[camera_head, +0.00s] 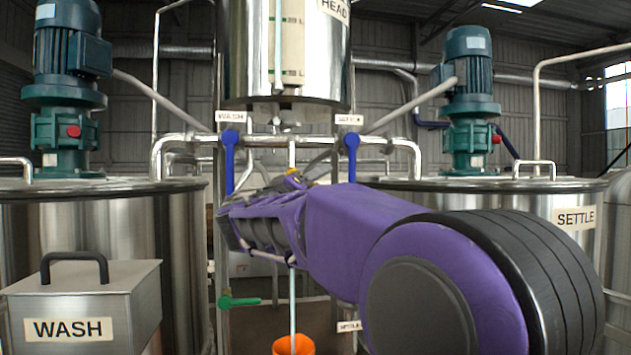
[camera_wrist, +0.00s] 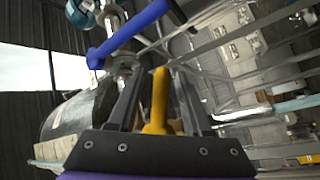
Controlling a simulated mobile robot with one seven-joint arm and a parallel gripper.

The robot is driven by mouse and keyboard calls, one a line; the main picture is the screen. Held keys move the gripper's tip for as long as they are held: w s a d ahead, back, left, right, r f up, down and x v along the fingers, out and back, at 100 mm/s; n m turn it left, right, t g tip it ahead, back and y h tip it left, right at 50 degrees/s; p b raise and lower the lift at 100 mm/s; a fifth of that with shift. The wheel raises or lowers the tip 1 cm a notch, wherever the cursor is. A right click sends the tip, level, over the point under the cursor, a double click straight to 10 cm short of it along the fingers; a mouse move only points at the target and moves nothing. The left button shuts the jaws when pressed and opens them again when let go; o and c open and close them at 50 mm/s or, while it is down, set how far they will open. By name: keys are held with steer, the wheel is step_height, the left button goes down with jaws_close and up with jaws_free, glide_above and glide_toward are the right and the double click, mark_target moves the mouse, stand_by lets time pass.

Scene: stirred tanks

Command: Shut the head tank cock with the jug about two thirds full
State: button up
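The head tank (camera_head: 285,50) hangs at top centre in the head view, with a scale strip on its front. My gripper (camera_head: 235,215) is below it, near the pipework. In the wrist view a yellow cock handle (camera_wrist: 159,95) stands between the fingers of my gripper (camera_wrist: 160,85), with narrow gaps seeming to show beside it. Only a bit of yellow (camera_head: 293,173) shows in the head view, above my arm. An orange jug (camera_head: 295,346) is at the bottom edge, mostly cut off. A thin pale vertical line, like a stream, runs down into it. The jug's fill level is hidden.
Blue levers hang down under the WASH (camera_head: 229,150) and SETTLE (camera_head: 351,150) tags; one blue lever is close in the wrist view (camera_wrist: 135,30). A green lever (camera_head: 240,301) is lower down. The wash tank (camera_head: 185,230) and settle tank (camera_head: 540,200) flank the pipework.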

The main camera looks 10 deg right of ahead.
jaws_close()
steer(key=shift+f+b, duration=0.15)
steer(key=shift+b, duration=0.45)
step_height(320, 180, up, 3)
steer(key=n+t+b, duration=0.2)
steer(key=n+b, duration=0.1)
steer(key=b, duration=0.1)
steer(key=n+t+b, duration=0.2)
steer(key=n+b, duration=0.1)
steer(key=b, duration=0.2)
steer(key=shift+a+f+t+y, duration=0.1)
steer(key=shift+f+t+y, duration=0.1)
steer(key=shift+t+y, duration=0.1)
steer(key=shift+o, duration=0.2)
jaws_free()
steer(key=shift+f, duration=0.1)
